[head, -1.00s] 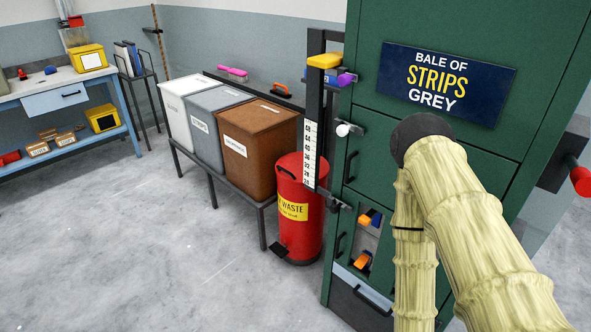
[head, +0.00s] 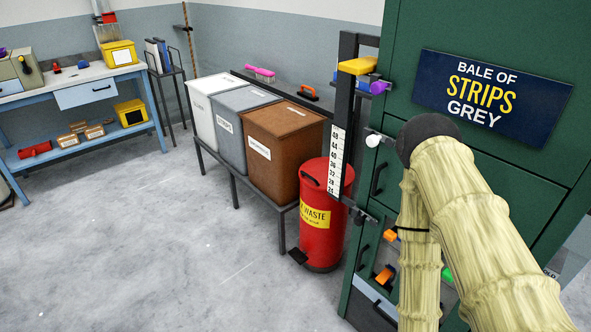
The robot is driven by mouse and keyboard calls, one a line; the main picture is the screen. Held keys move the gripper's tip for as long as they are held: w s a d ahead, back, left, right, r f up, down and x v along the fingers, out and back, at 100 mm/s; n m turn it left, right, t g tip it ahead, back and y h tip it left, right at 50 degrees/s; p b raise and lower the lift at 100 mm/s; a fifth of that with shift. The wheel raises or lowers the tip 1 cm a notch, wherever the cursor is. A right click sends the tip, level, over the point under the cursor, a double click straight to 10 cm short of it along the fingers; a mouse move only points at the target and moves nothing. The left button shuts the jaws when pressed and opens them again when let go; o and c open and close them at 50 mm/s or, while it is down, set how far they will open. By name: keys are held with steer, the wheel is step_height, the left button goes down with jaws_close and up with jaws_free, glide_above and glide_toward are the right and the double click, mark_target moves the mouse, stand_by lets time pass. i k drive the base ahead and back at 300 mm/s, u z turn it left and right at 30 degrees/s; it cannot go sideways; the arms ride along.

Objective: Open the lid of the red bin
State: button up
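The red bin (head: 322,240) stands on the floor in the head view, between the row of sorting bins and the green machine. It is a round pedal bin with a yellow label reading "WASTE" and a black pedal at its lower front left. Its red lid (head: 317,172) looks shut, and a dark handle shows on it. The measuring post hides part of its right side. My arm, in a pale cover, is folded at the right in front of the green machine. My gripper is out of the picture.
The green machine (head: 440,150) fills the right side. A measuring post with a white scale (head: 336,160) stands close to the bin. White, grey and brown bins (head: 284,150) sit on a low stand (head: 235,175). A blue workbench (head: 50,85) is at the left. The grey floor (head: 150,260) is clear.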

mark_target(313, 172)
steer(key=u, duration=0.6)
steer(key=i, duration=1.4)
